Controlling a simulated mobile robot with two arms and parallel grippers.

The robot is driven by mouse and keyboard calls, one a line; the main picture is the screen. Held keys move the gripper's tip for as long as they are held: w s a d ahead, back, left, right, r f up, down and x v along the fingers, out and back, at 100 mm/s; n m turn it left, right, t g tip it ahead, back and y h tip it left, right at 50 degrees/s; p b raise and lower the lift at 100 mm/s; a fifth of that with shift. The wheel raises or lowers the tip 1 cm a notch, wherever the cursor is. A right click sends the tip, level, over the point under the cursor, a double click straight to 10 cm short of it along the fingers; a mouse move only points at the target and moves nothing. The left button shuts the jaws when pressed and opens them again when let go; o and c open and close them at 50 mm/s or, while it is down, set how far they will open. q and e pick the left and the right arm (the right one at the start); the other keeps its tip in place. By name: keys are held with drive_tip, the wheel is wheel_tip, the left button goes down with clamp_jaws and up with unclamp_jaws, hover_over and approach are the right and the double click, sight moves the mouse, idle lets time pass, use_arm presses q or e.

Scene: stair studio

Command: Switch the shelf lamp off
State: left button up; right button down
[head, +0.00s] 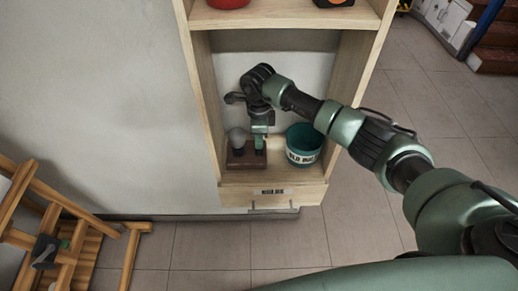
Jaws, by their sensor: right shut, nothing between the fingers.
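The shelf lamp (237,138) is a round grey bulb on a brown wooden base (237,160), standing at the left of the lower shelf. The bulb looks unlit. My right gripper (260,149) reaches down into the shelf from above, just right of the bulb. It is shut and empty, with its fingertips at the right part of the base. They hide what is under them, and I cannot tell whether they touch it. My left gripper is not in view.
A teal bucket (304,141) with a white label stands close to the right of my gripper. Wooden shelf sides (205,100) and an upper board (285,18) with a red item (228,3) enclose the space. A wooden frame (70,235) stands at lower left.

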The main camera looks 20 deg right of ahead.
wheel_tip(320, 180, up, 7)
drive_tip(key=p, duration=0.3)
drive_tip(key=shift+f, duration=0.15)
idle(0.6)
